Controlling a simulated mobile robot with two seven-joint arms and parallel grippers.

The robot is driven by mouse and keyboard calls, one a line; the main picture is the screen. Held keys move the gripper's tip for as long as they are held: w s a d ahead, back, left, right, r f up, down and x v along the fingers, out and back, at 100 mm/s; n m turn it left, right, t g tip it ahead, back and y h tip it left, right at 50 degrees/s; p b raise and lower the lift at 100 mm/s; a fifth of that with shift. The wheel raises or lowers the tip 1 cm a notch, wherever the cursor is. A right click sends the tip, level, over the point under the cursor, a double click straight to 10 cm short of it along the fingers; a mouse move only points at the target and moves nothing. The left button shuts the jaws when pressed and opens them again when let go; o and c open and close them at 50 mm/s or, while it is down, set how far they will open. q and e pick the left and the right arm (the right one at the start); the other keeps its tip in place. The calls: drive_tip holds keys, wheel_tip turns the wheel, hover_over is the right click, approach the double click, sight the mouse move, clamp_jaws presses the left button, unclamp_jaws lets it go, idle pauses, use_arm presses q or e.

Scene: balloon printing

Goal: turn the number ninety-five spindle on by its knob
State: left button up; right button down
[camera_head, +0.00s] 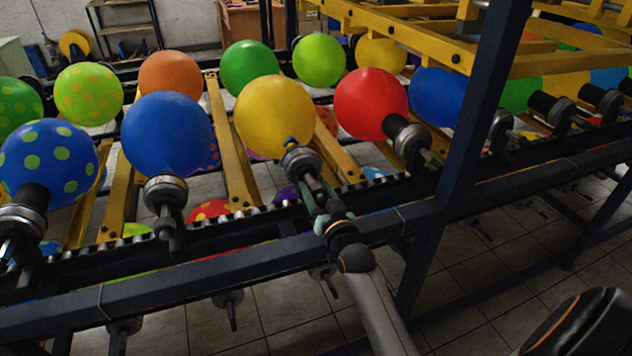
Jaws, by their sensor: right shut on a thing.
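My right gripper (318,203) is at the spindle (299,163) that carries a yellow balloon (274,117), near the middle of the head view. Its fingers are shut on the knob at the near end of this spindle. The gripper hides most of the knob. No number can be read on the spindle, so I cannot tell whether it is number ninety-five. My left gripper is not in view.
A blue balloon (167,135) on its spindle (166,196) stands to the left, and a red balloon (371,103) on its spindle (408,138) to the right. A dark rail (230,270) runs across in front. A dark post (480,110) rises right of the gripper.

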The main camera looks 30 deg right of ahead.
drive_tip(key=shift+d+m+p, duration=0.1)
drive_tip(key=shift+m+p, duration=0.9)
drive_tip(key=shift+m, duration=1)
drive_tip(key=shift+c, duration=1.3)
unclamp_jaws()
drive_tip(key=shift+s+p, duration=0.45)
drive_tip(key=p+v, duration=0.5)
drive_tip(key=v, duration=0.6)
drive_tip(key=shift+s, duration=0.35)
